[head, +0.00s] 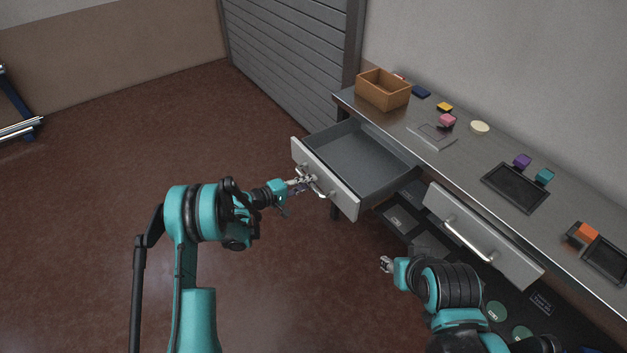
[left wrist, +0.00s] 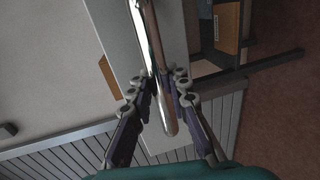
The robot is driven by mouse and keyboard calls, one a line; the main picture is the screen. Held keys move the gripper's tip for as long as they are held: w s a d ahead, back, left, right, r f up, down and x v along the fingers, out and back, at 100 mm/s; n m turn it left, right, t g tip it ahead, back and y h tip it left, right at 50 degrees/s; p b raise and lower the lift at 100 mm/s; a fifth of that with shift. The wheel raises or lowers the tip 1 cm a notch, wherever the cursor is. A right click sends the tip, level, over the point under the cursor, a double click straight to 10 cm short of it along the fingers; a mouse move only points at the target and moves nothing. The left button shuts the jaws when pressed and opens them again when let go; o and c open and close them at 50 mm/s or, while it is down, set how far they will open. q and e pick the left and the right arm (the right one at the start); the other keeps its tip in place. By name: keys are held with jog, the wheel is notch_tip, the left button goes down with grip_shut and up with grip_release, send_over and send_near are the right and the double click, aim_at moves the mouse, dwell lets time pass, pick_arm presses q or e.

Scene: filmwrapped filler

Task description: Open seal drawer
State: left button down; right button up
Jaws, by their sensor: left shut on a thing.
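The left drawer (head: 352,160) of the workbench is pulled well out, and its grey inside looks empty in the head view. My left gripper (head: 306,181) is at its front and shut on the drawer's bar handle (head: 320,185). In the left wrist view the shiny handle (left wrist: 148,45) runs between the fingers of the left gripper (left wrist: 160,92). My right gripper (head: 386,263) hangs in front of the bench, apart from the second drawer (head: 478,236); it is too small to tell whether it is open. The second drawer has its own bar handle (head: 468,240).
The bench top (head: 465,160) bears a brown box (head: 383,89), small coloured blocks, a pale round thing (head: 480,128) and dark trays (head: 515,188). A lower shelf with dark panels and green discs lies under the drawers. A grey slatted shutter (head: 295,55) stands behind.

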pick_arm(q)
jog(key=shift+s+a, duration=0.2)
jog(key=c, duration=1.4)
grip_release()
jog(key=v, duration=1.2)
jog(key=shift+f, duration=0.1)
